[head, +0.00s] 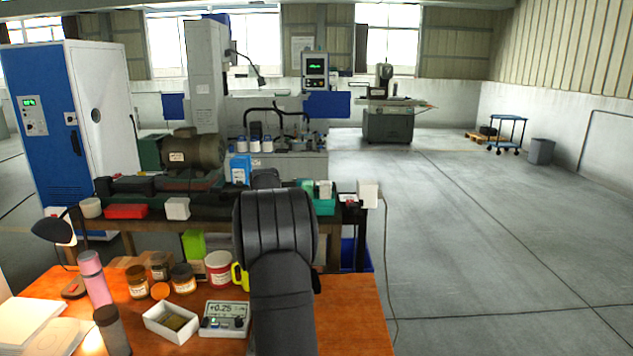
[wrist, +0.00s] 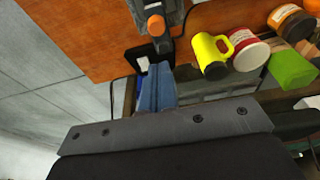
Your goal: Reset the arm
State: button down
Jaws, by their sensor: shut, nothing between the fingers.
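In the wrist view my gripper (wrist: 157,70) shows as two blue-grey fingers side by side, closed together with nothing between them. They reach out from a dark bolted bar along the lower part of that view. Just beyond the fingertips is a grey object with an orange end (wrist: 155,24), at the edge of the orange-brown table (wrist: 85,30); I cannot tell what it is. In the head view my dark arm rises over the table (head: 350,310), and the gripper cannot be made out there.
A yellow mug (head: 240,277), a red-and-white tin (head: 218,268), several jars, a white tray (head: 160,333) and a display device (head: 222,318) stand left of my arm. A cluttered bench (head: 345,228) lies behind. Open floor (head: 480,240) is to the right.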

notch_tip(320, 180, down, 7)
jog(key=shift+f, duration=0.1)
dwell(0.6)
jog(key=shift+r, duration=0.2)
jog(key=shift+r, duration=4.15)
jog(key=s+f+n+g, duration=0.1)
jog(key=s+f+n, duration=0.2)
jog(key=n, duration=1)
jog(key=s, duration=0.2)
jog(key=shift+s, duration=0.3)
